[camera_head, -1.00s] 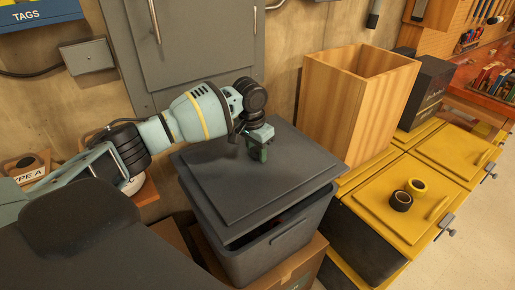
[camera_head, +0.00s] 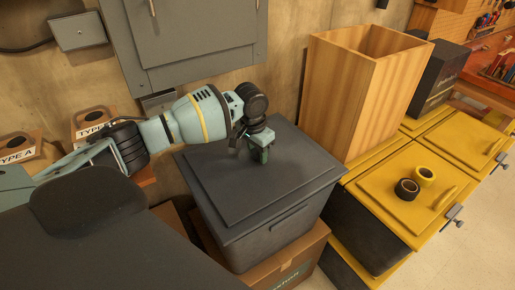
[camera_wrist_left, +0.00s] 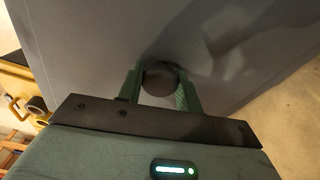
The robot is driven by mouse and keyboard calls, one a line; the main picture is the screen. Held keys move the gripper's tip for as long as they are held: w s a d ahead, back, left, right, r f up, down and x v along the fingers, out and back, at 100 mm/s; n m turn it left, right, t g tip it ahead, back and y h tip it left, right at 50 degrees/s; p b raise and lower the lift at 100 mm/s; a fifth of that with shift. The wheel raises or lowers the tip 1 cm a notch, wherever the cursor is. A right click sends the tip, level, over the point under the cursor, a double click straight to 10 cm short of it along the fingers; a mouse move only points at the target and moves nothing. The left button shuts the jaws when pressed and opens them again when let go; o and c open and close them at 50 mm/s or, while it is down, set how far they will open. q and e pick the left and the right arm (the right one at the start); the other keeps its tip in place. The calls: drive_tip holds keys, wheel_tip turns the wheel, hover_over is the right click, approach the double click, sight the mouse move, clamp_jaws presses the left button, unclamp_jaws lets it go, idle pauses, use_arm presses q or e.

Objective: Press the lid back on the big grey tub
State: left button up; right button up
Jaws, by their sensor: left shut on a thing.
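The big grey tub (camera_head: 268,238) stands on a cardboard box. Its dark grey lid (camera_head: 235,196) lies level on top, with no gap visible along the front rim. The back edge is partly hidden by my arm. My left gripper (camera_head: 263,156) points down at the middle of the lid. In the left wrist view my left gripper (camera_wrist_left: 160,78) has its green fingers on either side of the round dark knob (camera_wrist_left: 161,83) and is shut on it. The lid (camera_wrist_left: 235,45) fills most of that view. My right gripper is not in view.
A tall open wooden box (camera_head: 338,105) stands close right of the tub. Yellow-lidded bins (camera_head: 395,190) with two tape rolls (camera_head: 407,189) are to the right. A grey wall cabinet (camera_head: 190,50) hangs behind. A cardboard box (camera_head: 293,266) supports the tub.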

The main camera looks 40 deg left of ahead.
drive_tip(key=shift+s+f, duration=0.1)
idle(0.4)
use_arm(q)
drive_tip(key=shift+f+p, duration=0.25)
drive_tip(key=shift+p, duration=0.4)
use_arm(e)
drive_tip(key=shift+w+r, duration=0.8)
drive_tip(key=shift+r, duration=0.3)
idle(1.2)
use_arm(q)
drive_tip(key=o, duration=1.7)
drive_tip(key=shift+s, duration=0.1)
drive_tip(key=shift+c, duration=0.2)
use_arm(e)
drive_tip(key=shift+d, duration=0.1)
use_arm(q)
drive_tip(key=shift+r, duration=0.15)
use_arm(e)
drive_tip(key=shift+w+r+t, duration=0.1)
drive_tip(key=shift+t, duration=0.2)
use_arm(q)
drive_tip(key=shift+r+p, duration=0.75)
drive_tip(key=shift+r, duration=0.75)
drive_tip(key=shift+r+p, duration=0.75)
drive_tip(key=shift+r, duration=1.15)
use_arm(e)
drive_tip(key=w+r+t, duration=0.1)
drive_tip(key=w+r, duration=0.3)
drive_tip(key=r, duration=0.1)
